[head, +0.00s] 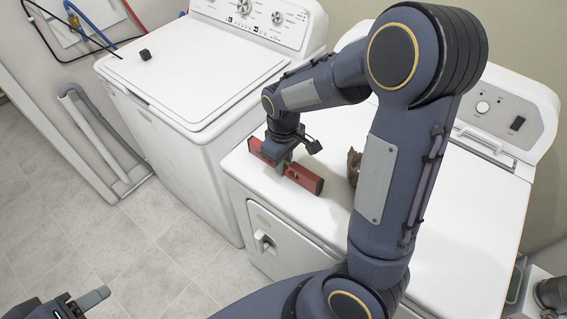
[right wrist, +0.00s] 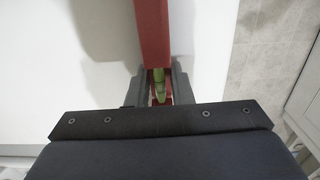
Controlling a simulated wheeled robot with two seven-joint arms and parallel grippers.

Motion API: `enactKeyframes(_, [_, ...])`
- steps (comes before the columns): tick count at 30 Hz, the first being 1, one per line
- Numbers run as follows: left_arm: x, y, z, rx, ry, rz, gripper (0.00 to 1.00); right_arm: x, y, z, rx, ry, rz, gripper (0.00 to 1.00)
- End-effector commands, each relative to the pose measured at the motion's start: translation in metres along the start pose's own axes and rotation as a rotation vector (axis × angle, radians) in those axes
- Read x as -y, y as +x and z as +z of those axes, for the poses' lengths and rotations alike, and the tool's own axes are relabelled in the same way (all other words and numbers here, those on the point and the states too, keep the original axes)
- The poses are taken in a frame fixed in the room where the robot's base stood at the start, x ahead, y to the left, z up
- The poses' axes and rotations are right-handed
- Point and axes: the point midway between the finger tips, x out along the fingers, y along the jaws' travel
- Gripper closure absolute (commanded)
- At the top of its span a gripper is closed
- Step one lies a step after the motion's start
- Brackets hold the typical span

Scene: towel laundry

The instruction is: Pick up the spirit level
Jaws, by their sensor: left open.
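The spirit level (head: 304,178) is a red bar with a green vial near its middle. It is over the front left part of the white dryer top (head: 440,235); I cannot tell whether it touches the top. My right gripper (head: 283,163) points down at the bar's middle. In the right wrist view its fingers (right wrist: 160,88) are on both sides of the level (right wrist: 154,35), close against it by the green vial, and look shut on it. The fingers hide part of the bar. My left gripper (head: 78,306) is open and empty at the bottom left, over the floor, partly out of frame.
A brown object (head: 354,166) stands on the dryer right of the level, partly behind my right arm. A white washer (head: 185,70) with a small black cube (head: 145,54) on its lid stands to the left. The tiled floor (head: 150,255) in front is clear.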

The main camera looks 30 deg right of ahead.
Motion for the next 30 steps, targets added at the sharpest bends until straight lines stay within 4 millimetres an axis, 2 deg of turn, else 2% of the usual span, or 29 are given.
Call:
enactKeyframes(1, [0.000,0.000,0.000,0.000,0.000,0.000,0.48,0.000,0.000,0.000,0.000,0.000,0.000,0.89])
enactKeyframes(4, [0.000,0.000,0.000,0.000,0.000,0.000,0.48,0.000,0.000,0.000,0.000,0.000,0.000,1.00])
enactKeyframes(19, [0.001,0.001,0.001,0.000,0.000,0.000,0.48,0.000,-0.007,-0.001,-0.005,0.000,0.001,1.00])
enactKeyframes(25, [0.003,0.006,0.003,0.000,0.000,0.000,0.48,0.000,-0.033,-0.002,-0.010,0.001,0.001,1.00])
enactKeyframes(30, [0.003,0.006,0.003,0.000,0.000,0.000,0.48,0.027,-0.064,0.005,-0.009,-0.006,0.000,1.00])
